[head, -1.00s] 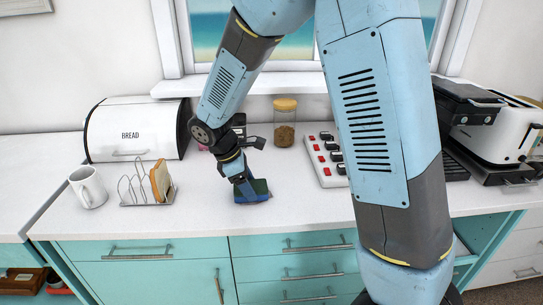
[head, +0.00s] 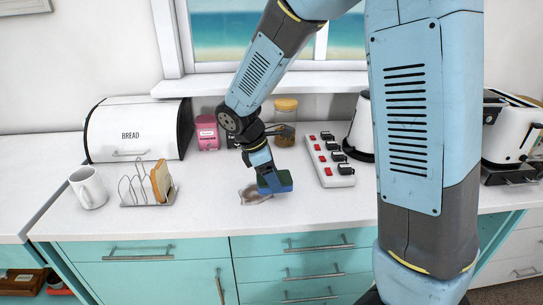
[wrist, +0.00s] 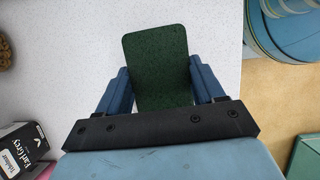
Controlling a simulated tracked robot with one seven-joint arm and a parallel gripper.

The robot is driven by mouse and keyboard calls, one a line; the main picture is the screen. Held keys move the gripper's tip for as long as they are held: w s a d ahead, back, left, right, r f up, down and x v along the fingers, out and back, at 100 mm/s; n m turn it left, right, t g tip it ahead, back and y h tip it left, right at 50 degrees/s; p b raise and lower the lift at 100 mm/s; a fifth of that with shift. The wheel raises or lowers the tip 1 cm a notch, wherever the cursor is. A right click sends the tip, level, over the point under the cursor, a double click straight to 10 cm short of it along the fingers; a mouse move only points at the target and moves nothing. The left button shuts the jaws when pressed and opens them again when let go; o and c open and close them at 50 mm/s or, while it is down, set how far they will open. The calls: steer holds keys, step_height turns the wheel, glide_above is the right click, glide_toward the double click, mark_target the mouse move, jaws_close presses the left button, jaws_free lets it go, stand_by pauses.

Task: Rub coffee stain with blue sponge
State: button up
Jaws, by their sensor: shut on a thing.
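The sponge (head: 284,181) is blue with a dark green face. My gripper (head: 266,183) is shut on it. In the wrist view the green face (wrist: 157,62) shows between the two blue fingers of my gripper (wrist: 160,90). The coffee stain (head: 253,196) is a greyish-brown patch on the white worktop, just left of and in front of the sponge. The sponge may cover part of its right side. I cannot tell for certain whether the sponge touches the worktop or is just above it. The stain is not visible in the wrist view.
A toast rack (head: 135,196) with bread and a white mug (head: 90,190) stand to the left, before the bread bin (head: 105,132). A switch strip (head: 328,160) lies to the right. A jar (head: 285,131) and pink canister (head: 207,133) stand behind. The worktop edge is in front.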

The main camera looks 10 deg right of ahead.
steer(key=shift+r, duration=2.45)
steer(key=shift+w, duration=0.1)
